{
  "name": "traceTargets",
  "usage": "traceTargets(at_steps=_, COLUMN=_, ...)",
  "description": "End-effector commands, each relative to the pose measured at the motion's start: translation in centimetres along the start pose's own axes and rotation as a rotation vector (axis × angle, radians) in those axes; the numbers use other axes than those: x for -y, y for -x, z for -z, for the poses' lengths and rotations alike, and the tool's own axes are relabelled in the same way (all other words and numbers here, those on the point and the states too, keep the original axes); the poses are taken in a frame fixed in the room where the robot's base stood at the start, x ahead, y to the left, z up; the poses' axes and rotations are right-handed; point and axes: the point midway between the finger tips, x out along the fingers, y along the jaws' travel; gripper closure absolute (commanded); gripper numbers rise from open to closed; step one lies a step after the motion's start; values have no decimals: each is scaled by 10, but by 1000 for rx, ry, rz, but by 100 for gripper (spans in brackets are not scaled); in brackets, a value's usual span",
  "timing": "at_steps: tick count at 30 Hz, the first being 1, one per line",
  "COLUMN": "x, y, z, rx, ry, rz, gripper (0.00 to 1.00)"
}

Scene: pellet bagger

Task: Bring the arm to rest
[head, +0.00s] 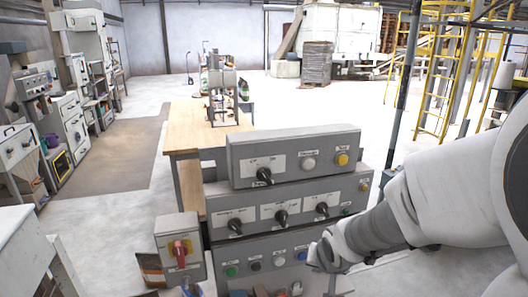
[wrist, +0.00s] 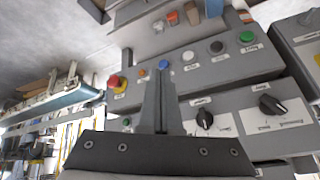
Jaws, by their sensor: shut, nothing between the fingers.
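My arm reaches in from the right in the head view. My gripper (head: 322,256) is at the right end of the bottom row of a grey control panel (head: 240,250). In the wrist view my gripper (wrist: 160,80) is shut and empty, its fingertips together just below the blue button (wrist: 163,65) and orange button (wrist: 141,72). I cannot tell whether they touch the panel. The row also has a white button (wrist: 188,57), a black button (wrist: 216,47), a green button (wrist: 246,37) and a red mushroom button (wrist: 115,83).
A box with a red rotary switch (head: 180,249) stands left of the panel. Black selector knobs (head: 265,176) stick out of the upper tiers. A wooden table (head: 190,128) stands behind. Open floor lies behind on the right, before yellow scaffolding (head: 437,90).

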Motion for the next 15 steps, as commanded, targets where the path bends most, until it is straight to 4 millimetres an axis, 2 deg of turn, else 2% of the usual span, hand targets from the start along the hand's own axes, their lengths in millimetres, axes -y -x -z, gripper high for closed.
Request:
traceTargets(at_steps=1, x=-3, y=18, z=4, rx=-12, ry=23, rz=-22, gripper=100)
traceTargets(at_steps=8, x=-20, y=90, z=-2, rx=-4, ry=108, rz=-95, gripper=100)
traceTargets(at_steps=15, x=-29, y=160, z=-29, rx=29, ry=181, rz=-96, gripper=100)
